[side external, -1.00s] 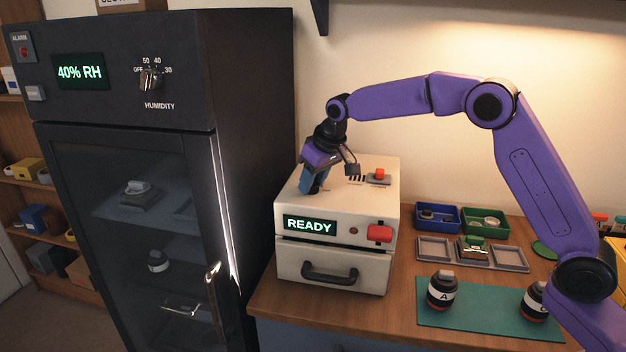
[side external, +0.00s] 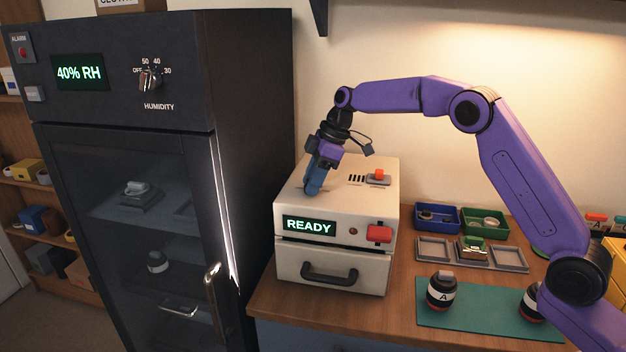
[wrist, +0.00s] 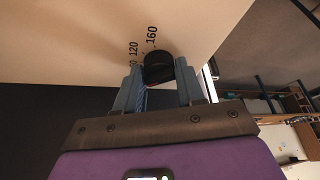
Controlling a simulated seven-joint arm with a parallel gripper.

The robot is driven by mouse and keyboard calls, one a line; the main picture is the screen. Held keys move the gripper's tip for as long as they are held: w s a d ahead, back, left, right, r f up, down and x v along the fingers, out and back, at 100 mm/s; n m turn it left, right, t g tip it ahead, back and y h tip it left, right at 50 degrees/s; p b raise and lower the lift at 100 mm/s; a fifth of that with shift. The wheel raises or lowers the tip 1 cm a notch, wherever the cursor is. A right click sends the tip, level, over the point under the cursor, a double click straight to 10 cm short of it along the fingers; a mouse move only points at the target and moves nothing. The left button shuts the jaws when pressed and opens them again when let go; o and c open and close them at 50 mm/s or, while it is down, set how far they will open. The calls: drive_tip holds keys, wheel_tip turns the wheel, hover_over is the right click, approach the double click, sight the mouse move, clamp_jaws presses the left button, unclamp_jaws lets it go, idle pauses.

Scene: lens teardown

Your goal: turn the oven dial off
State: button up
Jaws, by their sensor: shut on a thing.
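The oven (side external: 335,262) is a cream box on the wooden counter with a lit READY display, a red button and a drawer handle. The oven dial (wrist: 158,66) is a black knob on a cream face. In the wrist view, the numbers 120 and 160 show beside it, with 160 nearest. My gripper (wrist: 160,88) is shut on the dial, with one blue finger on each side. In the side view, my gripper (side external: 312,188) points down at the oven's top near its left edge and hides the dial there. I cannot read the dial's exact setting.
A dark cabinet (side external: 255,120) with a HUMIDITY knob (side external: 150,79) stands close on the left. A red switch (side external: 379,174) sits on the oven's top. Trays, blue and green bins, and lenses on a teal mat (side external: 470,325) lie to the right.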

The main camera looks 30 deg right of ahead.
drive_tip(key=n+g, duration=0.1)
drive_tip(key=n, duration=0.2)
drive_tip(key=n+g, duration=0.1)
drive_tip(key=n, duration=0.2)
drive_tip(key=shift+w, duration=0.1)
idle(0.5)
drive_tip(key=o, duration=1)
drive_tip(key=shift+r, duration=0.1)
drive_tip(key=shift+d+r, duration=0.1)
drive_tip(key=shift+r, duration=0.1)
drive_tip(key=d, duration=0.4)
drive_tip(key=w+d, duration=0.1)
drive_tip(key=d, duration=0.7)
drive_tip(key=shift+w+r, duration=0.25)
drive_tip(key=shift+w, duration=0.15)
